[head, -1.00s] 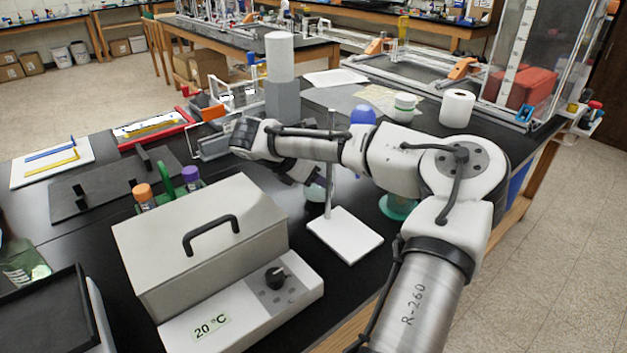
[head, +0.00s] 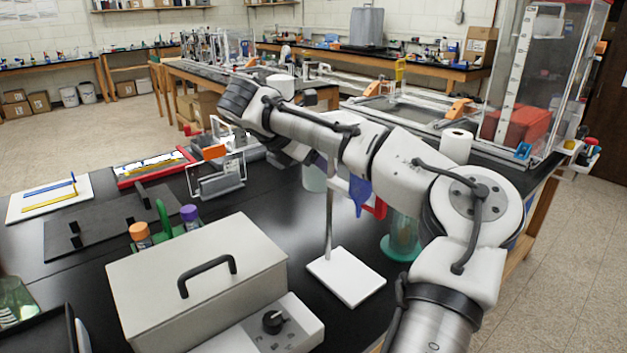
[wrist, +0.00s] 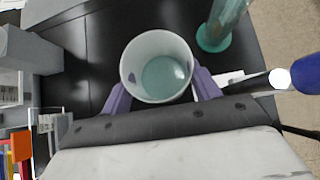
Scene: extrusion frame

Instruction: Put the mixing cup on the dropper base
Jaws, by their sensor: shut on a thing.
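The mixing cup (wrist: 158,65), pale and round with a teal inside, is seen from above in the wrist view. My gripper (wrist: 160,84) is shut on it, with a purple finger on each side. In the head view the cup (head: 313,179) shows partly below my wrist, above the table and behind the stand's rod. The dropper base looks to be the white square plate (head: 346,278) with an upright rod. It stands on the black table, nearer than the cup. A blue dropper part (head: 360,190) is by a red clamp (head: 378,208), partly hidden by my arm.
A glass cylinder with a teal foot (head: 402,240) stands right of the plate. A beige box with a handle (head: 200,285) is at front left. A wire-framed holder (head: 218,180) stands left of the cup.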

